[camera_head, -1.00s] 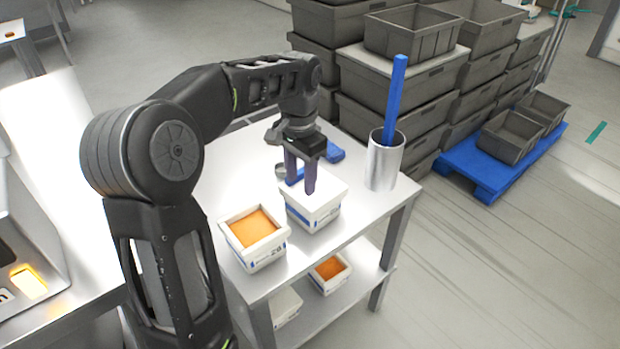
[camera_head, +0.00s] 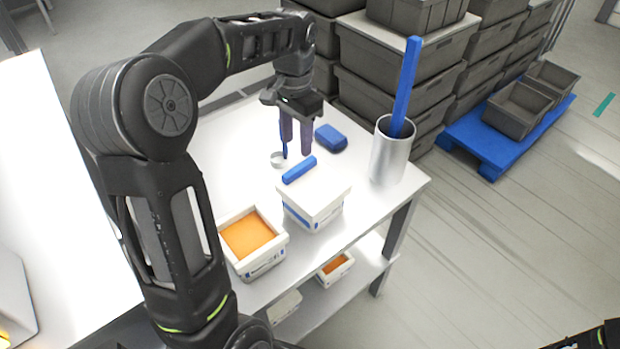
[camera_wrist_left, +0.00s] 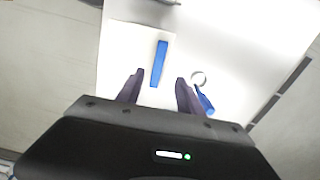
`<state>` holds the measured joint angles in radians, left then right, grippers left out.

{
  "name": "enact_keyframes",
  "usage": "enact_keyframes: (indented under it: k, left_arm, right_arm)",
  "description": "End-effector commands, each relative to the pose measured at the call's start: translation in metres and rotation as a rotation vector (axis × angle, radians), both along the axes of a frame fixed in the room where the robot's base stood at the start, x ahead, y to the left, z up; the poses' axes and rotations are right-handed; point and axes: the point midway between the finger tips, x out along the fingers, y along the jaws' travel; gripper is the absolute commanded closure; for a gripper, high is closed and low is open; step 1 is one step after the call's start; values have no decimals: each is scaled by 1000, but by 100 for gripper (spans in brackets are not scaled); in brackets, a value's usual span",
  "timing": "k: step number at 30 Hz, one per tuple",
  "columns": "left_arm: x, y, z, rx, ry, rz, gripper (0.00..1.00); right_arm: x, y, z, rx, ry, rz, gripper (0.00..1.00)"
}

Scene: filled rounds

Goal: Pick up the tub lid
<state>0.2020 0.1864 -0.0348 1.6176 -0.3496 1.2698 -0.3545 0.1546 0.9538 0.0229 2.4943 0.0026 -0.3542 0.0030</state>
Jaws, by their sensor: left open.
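The white tub lid (camera_head: 322,187), with a blue bar handle (camera_head: 299,169) on top, sits on a white tub (camera_head: 312,217) on the metal table. In the left wrist view the lid (camera_wrist_left: 133,45) and its blue handle (camera_wrist_left: 158,64) lie ahead of the fingers. My left gripper (camera_head: 296,153) is open and empty. In the head view its fingers show just behind the handle, pointing down, apart from it. The left wrist view shows the handle between the two finger lines (camera_wrist_left: 160,77). My right gripper is not seen.
An open tub of orange filling (camera_head: 248,236) stands left of the lidded tub. Behind lie a blue block (camera_head: 330,138) and a small metal ring-shaped piece (camera_head: 278,159). A metal cylinder (camera_head: 388,160) holding a blue stick stands right. Grey crates (camera_head: 395,70) are stacked beyond the table.

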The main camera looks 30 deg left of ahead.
Motion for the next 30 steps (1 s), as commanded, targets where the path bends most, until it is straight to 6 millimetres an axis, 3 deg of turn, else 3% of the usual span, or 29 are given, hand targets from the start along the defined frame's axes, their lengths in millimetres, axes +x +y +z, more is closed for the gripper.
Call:
enact_keyframes:
  k: [7, 19, 30]
  left_arm:
    - [-1, 0, -23, 0, 3, 1, 56]
    - [0, -1, -30, 0, 3, 1, 56]
    - [1, -5, -75, 0, 3, 0, 56]
  right_arm:
    - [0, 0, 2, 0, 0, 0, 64]
    - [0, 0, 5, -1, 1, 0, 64]
    - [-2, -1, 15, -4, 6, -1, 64]
